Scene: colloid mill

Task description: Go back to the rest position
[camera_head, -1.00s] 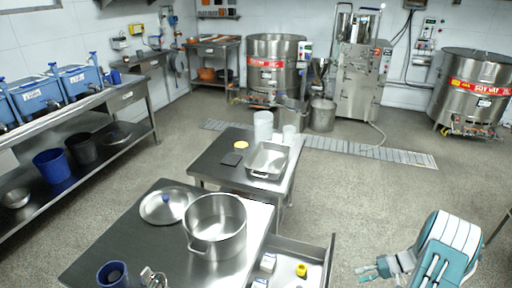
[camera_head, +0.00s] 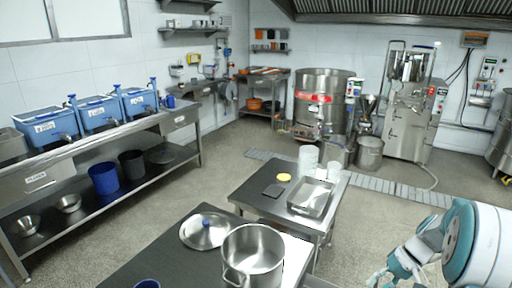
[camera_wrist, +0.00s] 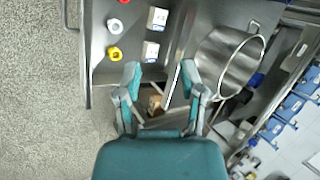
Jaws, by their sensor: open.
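My gripper (camera_wrist: 162,92) shows in the wrist view with its two teal and grey fingers spread apart and nothing between them. It hangs above an open steel drawer (camera_wrist: 97,75) beside the front table. In the head view my arm is at the lower right, and the gripper (camera_head: 392,272) is partly cut off by the bottom edge.
A steel pot (camera_head: 252,258) and a round lid (camera_head: 205,230) stand on the front table (camera_head: 150,255). The drawer holds yellow (camera_wrist: 114,53) and red items and small white boxes (camera_wrist: 157,18). A second table (camera_head: 255,198) stands behind. Open floor (camera_head: 400,215) lies right.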

